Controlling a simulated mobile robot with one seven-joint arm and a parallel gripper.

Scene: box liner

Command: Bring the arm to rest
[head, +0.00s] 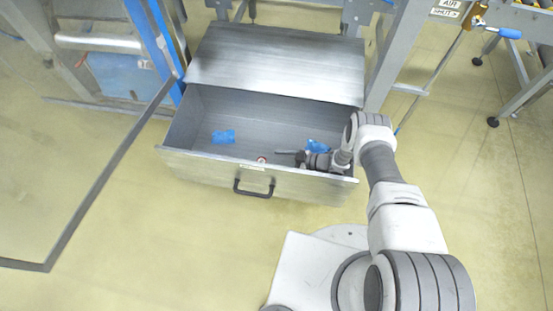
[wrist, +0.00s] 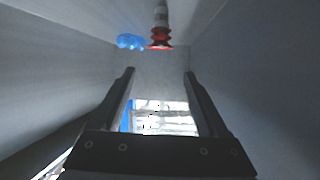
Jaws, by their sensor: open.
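My arm reaches down from the right in the head view, with my gripper (head: 300,155) low inside the open grey metal drawer (head: 174,156), toward its right end. In the wrist view my gripper (wrist: 159,76) shows its two dark fingers spread apart, with nothing between them. Ahead of the fingers, apart from them, is a red ribbed piece with a pale stem (wrist: 160,38). A small red item (head: 261,159) also shows on the drawer floor in the head view.
One blue piece (head: 223,136) lies at the drawer's left; another blue piece (head: 318,146) lies beside my gripper. The drawer's front has a black handle (head: 254,188). The cabinet top (head: 275,62) stands behind. A dark-framed panel (head: 112,165) is at left.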

